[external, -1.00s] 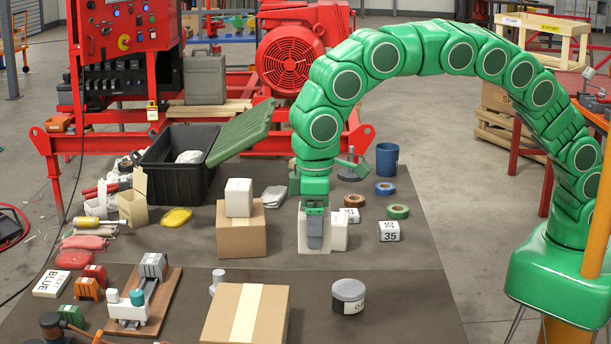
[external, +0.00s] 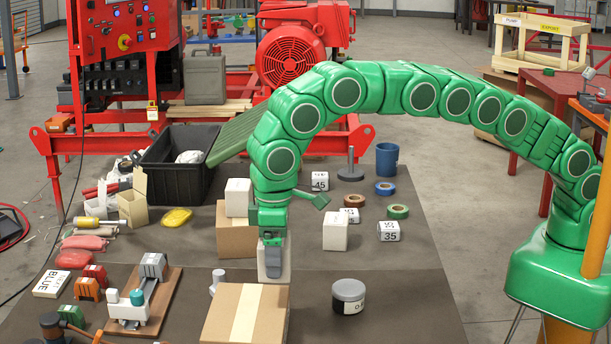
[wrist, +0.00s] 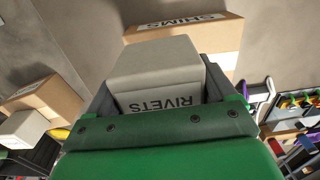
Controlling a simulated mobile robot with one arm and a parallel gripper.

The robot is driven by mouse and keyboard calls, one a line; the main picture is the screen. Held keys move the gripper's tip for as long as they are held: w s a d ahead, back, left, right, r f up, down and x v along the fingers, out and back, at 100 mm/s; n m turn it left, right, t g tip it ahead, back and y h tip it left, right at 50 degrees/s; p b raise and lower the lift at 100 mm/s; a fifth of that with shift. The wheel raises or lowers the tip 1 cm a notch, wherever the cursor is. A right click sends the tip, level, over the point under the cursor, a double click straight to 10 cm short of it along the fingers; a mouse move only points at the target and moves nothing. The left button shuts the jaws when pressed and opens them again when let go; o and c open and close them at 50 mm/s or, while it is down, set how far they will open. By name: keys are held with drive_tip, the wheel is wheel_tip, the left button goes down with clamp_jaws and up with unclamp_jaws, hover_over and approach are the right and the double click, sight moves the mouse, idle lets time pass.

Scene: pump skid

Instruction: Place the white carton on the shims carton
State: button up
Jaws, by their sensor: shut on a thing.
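My gripper (external: 272,268) is shut on a white carton (external: 286,262) and holds it just behind the shims carton. In the wrist view the held white carton (wrist: 158,62) sits between the fingers, with RIVETS printed on it. The shims carton (external: 222,318) is a brown box with a pale tape strip, at the front of the table in the external view. In the wrist view the shims carton (wrist: 222,36) lies beyond the held carton, its SHIMS label in sight. I cannot tell how high the held carton is above the table.
A second white carton (external: 237,190) sits on another brown box (external: 232,243) left of my gripper. A third white carton (external: 335,231) stands to the right. A dark jar (external: 348,296) is right of the shims carton, and a grey-white peg (external: 217,281) stands at its left back corner.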

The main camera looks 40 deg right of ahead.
sight(262, 269)
drive_tip(key=shift+w+a+f, duration=0.15)
drive_tip(key=shift+a+f, duration=0.1)
drive_tip(key=shift+f, duration=0.2)
drive_tip(key=shift+w+a+f, duration=0.1)
drive_tip(key=shift+a+f, duration=0.1)
drive_tip(key=shift+f, duration=0.2)
drive_tip(key=shift+w+a+f, duration=0.2)
drive_tip(key=shift+a+f, duration=0.1)
drive_tip(key=shift+a, duration=0.1)
drive_tip(key=shift+a+f, duration=0.1)
drive_tip(key=shift+f, duration=0.05)
drive_tip(key=shift+w+a+f, duration=0.15)
drive_tip(key=shift+f, duration=1.7)
drive_tip(key=o, duration=1.1)
drive_tip(key=shift+f, duration=0.1)
drive_tip(key=shift+c, duration=0.2)
